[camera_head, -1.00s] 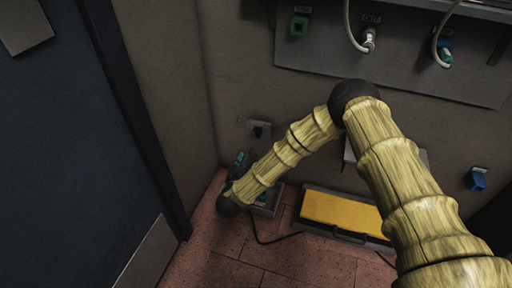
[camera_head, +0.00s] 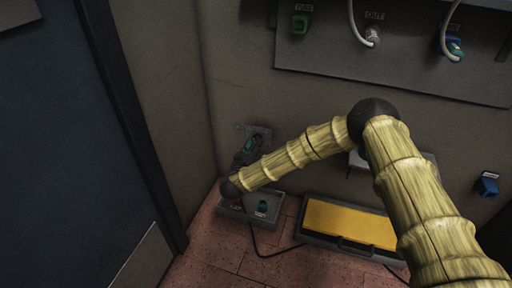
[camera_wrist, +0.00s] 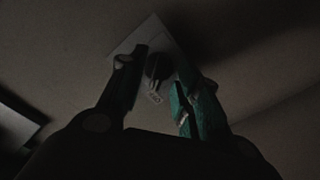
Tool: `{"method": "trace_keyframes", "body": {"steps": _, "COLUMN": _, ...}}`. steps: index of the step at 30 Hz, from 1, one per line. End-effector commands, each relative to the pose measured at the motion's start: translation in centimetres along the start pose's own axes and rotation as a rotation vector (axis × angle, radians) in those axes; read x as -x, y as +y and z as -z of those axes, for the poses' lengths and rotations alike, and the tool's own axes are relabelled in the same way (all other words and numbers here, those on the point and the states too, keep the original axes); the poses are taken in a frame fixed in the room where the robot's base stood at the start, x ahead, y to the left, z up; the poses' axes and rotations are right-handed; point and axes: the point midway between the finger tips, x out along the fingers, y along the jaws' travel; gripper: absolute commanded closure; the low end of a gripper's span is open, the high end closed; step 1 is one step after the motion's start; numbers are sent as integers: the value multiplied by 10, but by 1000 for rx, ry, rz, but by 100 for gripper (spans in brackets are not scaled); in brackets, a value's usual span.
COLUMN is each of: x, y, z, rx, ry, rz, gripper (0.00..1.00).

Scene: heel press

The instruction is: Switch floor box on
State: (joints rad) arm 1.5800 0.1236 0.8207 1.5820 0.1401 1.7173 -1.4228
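A grey box (camera_head: 227,207) stands on the floor in the corner; it has a green part (camera_head: 263,207) and a red part, with my arm covering some of it. On the wall above is a grey plate (camera_head: 264,131), largely hidden by my gripper (camera_head: 246,150). In the wrist view the plate (camera_wrist: 140,38) carries a dark round knob or socket (camera_wrist: 158,68) and a small label, too dark to read. My gripper (camera_wrist: 160,75) is open, its dark fingers either side of the knob. A teal piece (camera_wrist: 205,108) shows at the right finger; whether it belongs to the finger is unclear.
A yellow-topped low box (camera_head: 349,222) with a handle stands right of the grey box, and a black cable runs along the floor. A wall panel (camera_head: 330,58) with hoses hangs above. A blue fitting (camera_head: 487,186) is at right, a dark door (camera_head: 60,150) at left.

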Motion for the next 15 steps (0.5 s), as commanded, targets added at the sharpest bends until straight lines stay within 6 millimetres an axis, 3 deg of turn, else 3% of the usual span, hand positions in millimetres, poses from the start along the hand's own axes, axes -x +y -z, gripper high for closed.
{"method": "trace_keyframes", "body": {"steps": 6, "x": -17, "y": -1, "z": 0, "rx": -1, "ry": 1, "rz": 0, "gripper": 67}}
{"method": "trace_keyframes", "body": {"steps": 15, "x": -20, "y": 0, "z": 1, "rx": 0, "ry": 1, "rz": 0, "gripper": 67}}
